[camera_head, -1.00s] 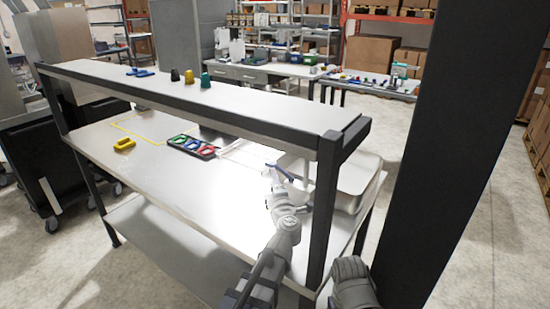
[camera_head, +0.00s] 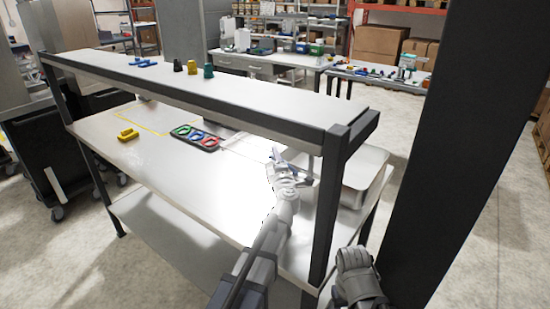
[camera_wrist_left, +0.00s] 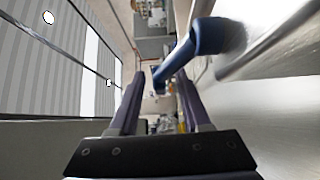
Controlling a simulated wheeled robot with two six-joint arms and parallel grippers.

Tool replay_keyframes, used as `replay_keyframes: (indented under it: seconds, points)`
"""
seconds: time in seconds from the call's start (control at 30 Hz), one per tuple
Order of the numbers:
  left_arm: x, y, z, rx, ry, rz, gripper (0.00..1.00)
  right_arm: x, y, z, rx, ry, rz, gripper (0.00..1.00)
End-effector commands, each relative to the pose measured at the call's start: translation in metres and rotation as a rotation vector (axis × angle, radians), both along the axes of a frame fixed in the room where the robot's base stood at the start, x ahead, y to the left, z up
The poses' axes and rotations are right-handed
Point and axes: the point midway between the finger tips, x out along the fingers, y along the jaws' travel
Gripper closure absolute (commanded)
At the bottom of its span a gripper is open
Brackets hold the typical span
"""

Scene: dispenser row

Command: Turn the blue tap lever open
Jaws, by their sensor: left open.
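The blue tap lever (camera_wrist_left: 205,38) is a rounded blue bar at the top of the left wrist view. Its lower end reaches down between the two fingers of my left gripper (camera_wrist_left: 158,82). The fingers are apart, and I cannot tell whether either touches the lever. In the head view my left gripper (camera_head: 278,160) is at the right end of the bench, beside the sink and under the shelf. It hides most of the lever there. The tap's body is hard to make out. My right gripper's fingers do not show.
A metal sink (camera_head: 362,175) is at the bench's right end, behind a dark shelf post (camera_head: 330,210). The overhead shelf (camera_head: 225,90) carries small coloured items. A black tray (camera_head: 207,146) with coloured rings and a yellow block (camera_head: 128,134) lie on the bench (camera_head: 170,180). The bench's front middle is clear.

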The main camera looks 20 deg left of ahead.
Motion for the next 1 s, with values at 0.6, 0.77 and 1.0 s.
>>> replay_keyframes:
  seconds: [0.6, 0.77, 1.0]
  points:
    - [0.0071, 0.0034, 0.0000, 0.000, 0.000, 0.000, 0.84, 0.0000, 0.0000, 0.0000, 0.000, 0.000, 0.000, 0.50]
    - [0.0072, 0.0033, 0.0001, 0.000, 0.000, 0.000, 1.00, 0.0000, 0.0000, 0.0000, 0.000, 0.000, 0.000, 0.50]
    - [0.0072, 0.0033, 0.0001, 0.000, 0.000, -0.001, 1.00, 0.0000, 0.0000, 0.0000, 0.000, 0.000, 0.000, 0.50]
